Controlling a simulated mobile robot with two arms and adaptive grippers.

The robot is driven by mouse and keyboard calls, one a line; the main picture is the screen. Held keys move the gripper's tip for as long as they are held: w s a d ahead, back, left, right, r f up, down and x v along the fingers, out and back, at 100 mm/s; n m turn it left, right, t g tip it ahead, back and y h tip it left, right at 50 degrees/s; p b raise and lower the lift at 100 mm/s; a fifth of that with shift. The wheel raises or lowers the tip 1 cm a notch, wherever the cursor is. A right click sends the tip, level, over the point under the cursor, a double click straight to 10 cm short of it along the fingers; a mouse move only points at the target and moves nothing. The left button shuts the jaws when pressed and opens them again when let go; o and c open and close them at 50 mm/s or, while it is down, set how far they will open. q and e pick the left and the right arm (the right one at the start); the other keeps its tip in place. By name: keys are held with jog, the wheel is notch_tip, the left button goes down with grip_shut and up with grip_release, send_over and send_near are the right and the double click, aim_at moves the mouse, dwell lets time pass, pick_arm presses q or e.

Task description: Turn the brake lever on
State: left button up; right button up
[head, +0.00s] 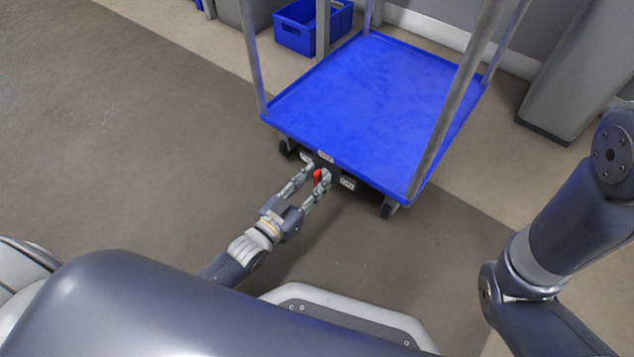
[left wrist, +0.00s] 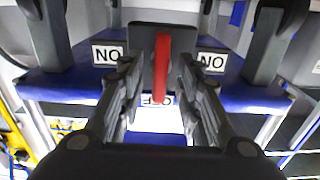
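The blue platform cart (head: 370,95) stands ahead of me, with the red brake lever (head: 318,176) low at its near edge. In the left wrist view the lever (left wrist: 161,68) sits on a dark mount (left wrist: 141,38), its end toward a partly covered label reading OFF (left wrist: 158,99). That view is upside down, so the two ON labels, one at left (left wrist: 107,55) and one at right (left wrist: 211,63), read inverted. My left gripper (head: 317,171) is open, its fingers on either side of the lever with gaps visible. My right gripper is out of view.
The cart has upright grey posts and dark casters, one at the near right corner (head: 389,208). A blue bin (head: 296,38) stands behind it. A grey cabinet (head: 575,75) is at right. The floor at left (head: 110,140) is clear.

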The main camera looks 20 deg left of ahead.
pick_arm(q)
jog(key=shift+w+d, duration=0.2)
jog(key=shift+w, duration=0.4)
grip_shut()
